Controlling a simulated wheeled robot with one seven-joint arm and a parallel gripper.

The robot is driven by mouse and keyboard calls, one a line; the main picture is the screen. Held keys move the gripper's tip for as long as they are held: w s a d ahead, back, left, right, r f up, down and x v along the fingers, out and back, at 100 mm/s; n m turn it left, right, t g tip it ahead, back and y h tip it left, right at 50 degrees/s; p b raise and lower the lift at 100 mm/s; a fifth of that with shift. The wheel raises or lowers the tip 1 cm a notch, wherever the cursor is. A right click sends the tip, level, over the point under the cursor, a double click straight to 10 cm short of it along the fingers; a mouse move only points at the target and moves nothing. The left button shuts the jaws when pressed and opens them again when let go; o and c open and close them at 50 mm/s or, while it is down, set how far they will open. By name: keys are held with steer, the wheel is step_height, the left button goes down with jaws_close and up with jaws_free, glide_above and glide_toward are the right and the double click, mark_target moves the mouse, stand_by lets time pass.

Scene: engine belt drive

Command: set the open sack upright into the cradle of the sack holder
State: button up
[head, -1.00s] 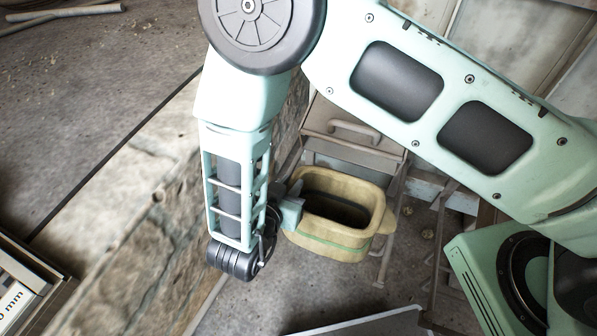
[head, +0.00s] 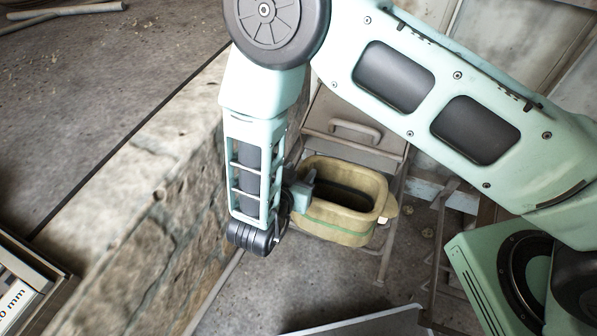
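The open sack (head: 338,231) is a yellowish, box-shaped bag with a green stripe, its dark mouth facing up. It looks roughly upright. My gripper (head: 303,192) is at the sack's left rim and appears shut on it, though the fingertips are mostly hidden by the sack and my wrist. The sack holder seems to be the brownish tubular metal frame (head: 388,243) around and behind the sack, with a handled back panel (head: 352,115). I cannot tell whether the sack rests in its cradle or hangs above it.
A stone block wall (head: 150,200) runs diagonally left of my arm. A second tubular frame (head: 437,240) stands to the right. A pale panel edge (head: 365,324) is at the bottom. Bare concrete floor (head: 275,290) shows below the sack.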

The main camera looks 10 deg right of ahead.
steer(key=shift+r, duration=0.1)
steer(key=shift+a+r, duration=0.1)
steer(key=v, duration=1.2)
steer(key=w+a+r+n+g+y, duration=0.4)
steer(key=w+a+r+n+y, duration=0.1)
steer(key=a+r+y, duration=0.5)
steer(key=s+d+r+n+g+h, duration=0.1)
steer(key=s+d+r+n+g, duration=0.2)
steer(key=s+d, duration=0.4)
steer(key=s+d+r+n+g+h, duration=0.1)
steer(key=s+d+r+n+g, duration=0.3)
steer(key=d, duration=1)
steer(key=s+r+n, duration=0.1)
steer(key=s+n, duration=0.1)
steer(key=s, duration=0.1)
steer(key=shift+s+d, duration=0.3)
steer(key=shift+d, duration=0.1)
